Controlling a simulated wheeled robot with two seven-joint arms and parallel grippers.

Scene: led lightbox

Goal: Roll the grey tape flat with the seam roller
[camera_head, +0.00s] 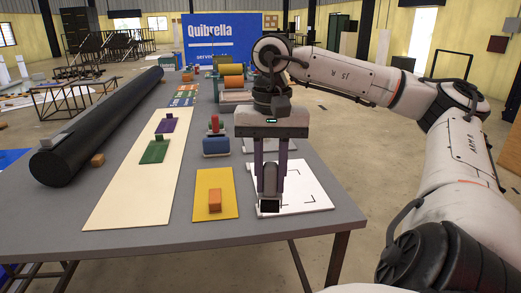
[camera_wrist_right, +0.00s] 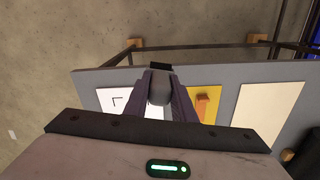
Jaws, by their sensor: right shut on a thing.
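My right gripper (camera_head: 270,185) is shut on a grey tool with a black end (camera_head: 269,206), which looks like the seam roller. The tool hangs upright over the left part of a white board (camera_head: 312,195) with black corner marks. I cannot tell whether its black end touches the board. In the right wrist view the tool (camera_wrist_right: 160,90) is between both fingers (camera_wrist_right: 159,95). I cannot make out the grey tape for certain; a small grey piece (camera_head: 53,141) lies on the near end of a long black tube (camera_head: 100,115). My left gripper is not in view.
A yellow mat (camera_head: 228,180) with an orange block (camera_head: 214,202) is left of the white board. A cream strip (camera_head: 120,200) holds green (camera_head: 155,151) and purple (camera_head: 167,124) pieces. A blue block (camera_head: 215,147) and an orange cylinder (camera_head: 232,83) stand farther back. The table's front-left corner is clear.

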